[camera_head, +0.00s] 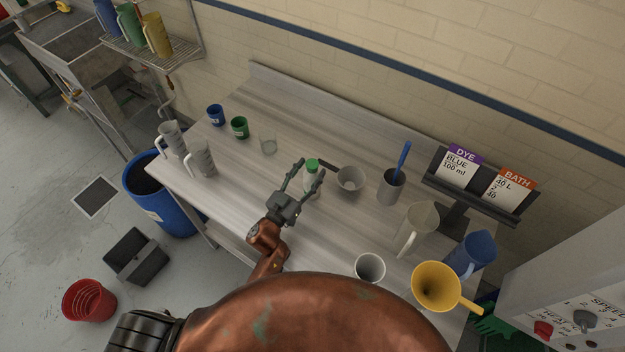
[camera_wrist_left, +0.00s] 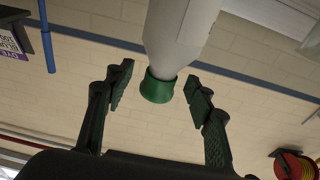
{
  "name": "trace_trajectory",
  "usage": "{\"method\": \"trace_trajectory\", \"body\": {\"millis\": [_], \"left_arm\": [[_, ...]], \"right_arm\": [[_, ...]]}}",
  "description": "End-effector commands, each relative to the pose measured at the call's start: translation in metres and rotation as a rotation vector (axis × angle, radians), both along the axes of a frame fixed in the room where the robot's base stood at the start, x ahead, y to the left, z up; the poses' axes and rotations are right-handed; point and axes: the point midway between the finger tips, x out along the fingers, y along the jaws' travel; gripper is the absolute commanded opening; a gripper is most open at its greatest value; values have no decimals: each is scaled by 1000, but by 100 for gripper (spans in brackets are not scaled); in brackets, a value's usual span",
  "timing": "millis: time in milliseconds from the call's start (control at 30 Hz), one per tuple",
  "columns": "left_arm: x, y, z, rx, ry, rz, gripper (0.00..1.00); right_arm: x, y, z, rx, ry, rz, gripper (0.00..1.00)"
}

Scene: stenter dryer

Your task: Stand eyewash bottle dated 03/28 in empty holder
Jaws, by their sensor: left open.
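A white bottle with a green cap (camera_head: 312,166) stands upright on the grey table. Its white body (camera_wrist_left: 180,35) and green cap (camera_wrist_left: 158,88) also show in the left wrist view, which is upside down. No date is readable on it. My left gripper (camera_head: 307,169) is open, with its two fingers on either side of the bottle near the cap. In the left wrist view a gap shows between each finger and the cap. I cannot make out a bottle holder in either view. My right gripper is not in view.
A grey bowl (camera_head: 349,180) with a dark handle is close behind the bottle. A glass beaker (camera_head: 268,144), a green cup (camera_head: 239,127) and a blue cup (camera_head: 215,115) stand to the left. Several jugs and a sign stand (camera_head: 455,217) crowd the right end.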

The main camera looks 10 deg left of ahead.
Motion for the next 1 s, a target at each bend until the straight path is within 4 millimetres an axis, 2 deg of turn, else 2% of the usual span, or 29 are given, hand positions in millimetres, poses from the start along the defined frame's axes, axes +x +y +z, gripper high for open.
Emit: {"method": "trace_trajectory", "body": {"millis": [133, 400, 1000], "left_arm": [[14, -6, 2, 0, 1, 0, 49], [16, -7, 1, 1, 1, 0, 49], [16, -6, 1, 1, 1, 0, 7]], "right_arm": [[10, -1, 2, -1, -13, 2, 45], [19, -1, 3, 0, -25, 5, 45], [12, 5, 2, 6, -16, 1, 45]]}}
